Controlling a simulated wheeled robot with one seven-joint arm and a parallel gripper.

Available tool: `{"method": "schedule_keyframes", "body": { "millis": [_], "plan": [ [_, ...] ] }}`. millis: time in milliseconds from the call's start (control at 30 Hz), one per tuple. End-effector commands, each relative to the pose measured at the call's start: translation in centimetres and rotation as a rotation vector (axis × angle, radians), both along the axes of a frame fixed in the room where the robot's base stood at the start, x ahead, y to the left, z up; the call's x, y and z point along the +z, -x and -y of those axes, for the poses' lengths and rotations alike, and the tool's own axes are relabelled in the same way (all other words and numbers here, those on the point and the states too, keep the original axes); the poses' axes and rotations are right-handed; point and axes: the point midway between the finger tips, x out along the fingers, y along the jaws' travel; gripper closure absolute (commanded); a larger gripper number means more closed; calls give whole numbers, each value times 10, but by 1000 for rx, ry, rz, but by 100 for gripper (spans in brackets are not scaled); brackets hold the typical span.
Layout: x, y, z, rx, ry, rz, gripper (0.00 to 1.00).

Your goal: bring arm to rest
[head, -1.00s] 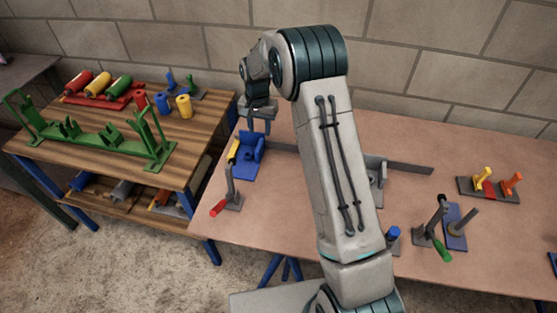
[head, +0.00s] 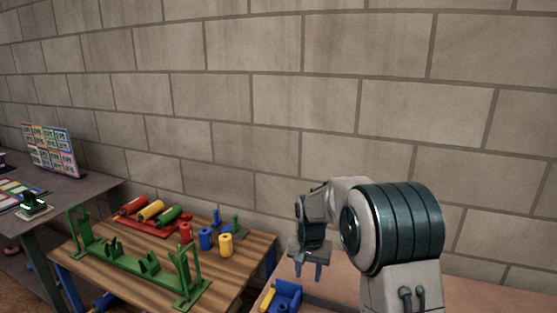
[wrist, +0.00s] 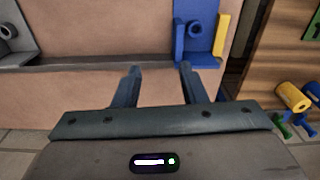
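My gripper (head: 308,270) hangs from my raised, bent arm in the head view, above the left end of the pink-brown workbench (head: 340,296). In the wrist view my gripper (wrist: 158,72) shows two fingers spread apart with nothing between them. A blue block with a yellow bar (head: 285,296) sits on the bench just below and left of the gripper. In the wrist view this blue block (wrist: 192,45) is beyond the right finger, apart from it. The lower arm is cut off by the head view's bottom edge.
A wooden table (head: 238,280) at left holds a green frame (head: 140,262), red, yellow and green rollers (head: 150,210) and small cylinders (head: 226,244). A dark table (head: 80,196) with a card board (head: 50,150) stands farther left. A block wall (head: 270,90) rises behind; the air before it is clear.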

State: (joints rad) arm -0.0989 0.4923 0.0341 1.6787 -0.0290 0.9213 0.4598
Motion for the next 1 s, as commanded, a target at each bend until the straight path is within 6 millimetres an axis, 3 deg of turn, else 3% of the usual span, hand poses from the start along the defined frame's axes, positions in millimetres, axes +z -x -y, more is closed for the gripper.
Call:
{"method": "schedule_keyframes", "body": {
  "millis": [33,200,500,733,1000],
  "plan": [
    [15,12,5,11,1,14,62],
    [51,54,19,61,4,46,62],
    [93,135,40,143,16,101,62],
    [107,201,53,207,27,145,62],
    [104,270,62,275,41,188,62]
  ]
}}
